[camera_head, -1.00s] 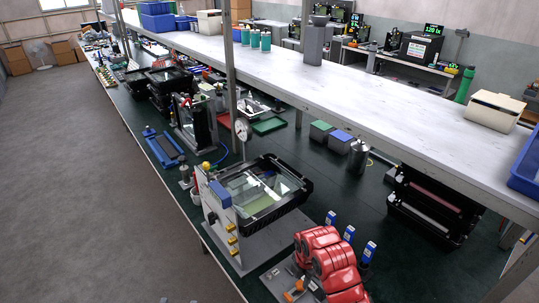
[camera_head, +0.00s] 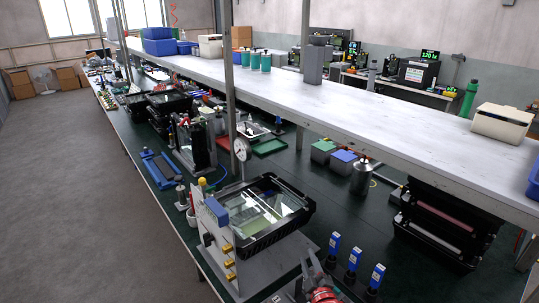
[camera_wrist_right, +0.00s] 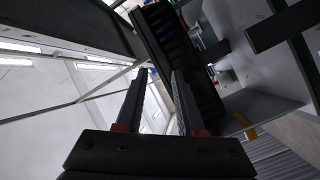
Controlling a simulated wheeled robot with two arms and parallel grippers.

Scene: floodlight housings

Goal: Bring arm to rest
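My right gripper (camera_head: 314,264) shows at the bottom of the head view, right of the clear-topped housing fixture (camera_head: 247,252), with its fingers pointing up and away. In the right wrist view the two fingers of my right gripper (camera_wrist_right: 158,72) stand apart with nothing between them. Ceiling lights and a pale wall show through the gap. A dark framed part (camera_wrist_right: 178,62) lies behind the right finger. My left gripper is not in view.
A black rack (camera_head: 440,220) is further right. A long white shelf (camera_head: 400,115) on posts runs above the green bench. The grey floor (camera_head: 80,200) at left is clear.

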